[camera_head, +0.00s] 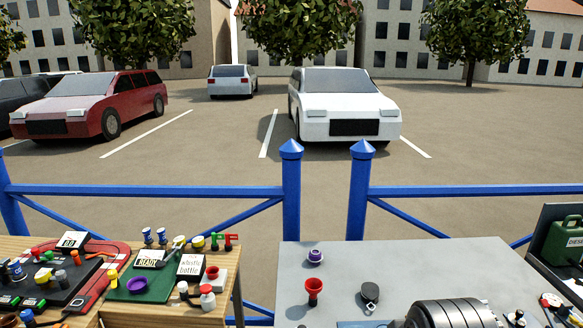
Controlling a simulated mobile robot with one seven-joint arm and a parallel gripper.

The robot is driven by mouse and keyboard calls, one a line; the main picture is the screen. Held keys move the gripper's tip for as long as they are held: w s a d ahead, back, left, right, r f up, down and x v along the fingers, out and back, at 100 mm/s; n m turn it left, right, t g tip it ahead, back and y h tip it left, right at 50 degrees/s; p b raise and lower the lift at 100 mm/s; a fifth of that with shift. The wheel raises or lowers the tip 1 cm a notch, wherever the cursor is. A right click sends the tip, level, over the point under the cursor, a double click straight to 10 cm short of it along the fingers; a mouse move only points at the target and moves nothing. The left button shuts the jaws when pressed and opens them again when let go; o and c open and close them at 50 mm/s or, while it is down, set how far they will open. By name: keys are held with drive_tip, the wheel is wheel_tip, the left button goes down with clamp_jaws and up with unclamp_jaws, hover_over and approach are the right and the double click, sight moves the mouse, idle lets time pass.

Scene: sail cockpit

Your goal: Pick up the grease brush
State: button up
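I cannot pick out the grease brush for certain. A slim grey-and-pale piece (174,249) lies slanted beside the white "READY" card on the green mat of the left wooden table, but it is too small to tell what it is. My gripper is not in view.
The wooden table (226,257) at left is crowded with small items, a purple ring (137,284) and a bottle card (190,266). The grey table (400,262) holds a red funnel-shaped piece (313,290), a dark block (370,294) and a ribbed metal drum (450,314).

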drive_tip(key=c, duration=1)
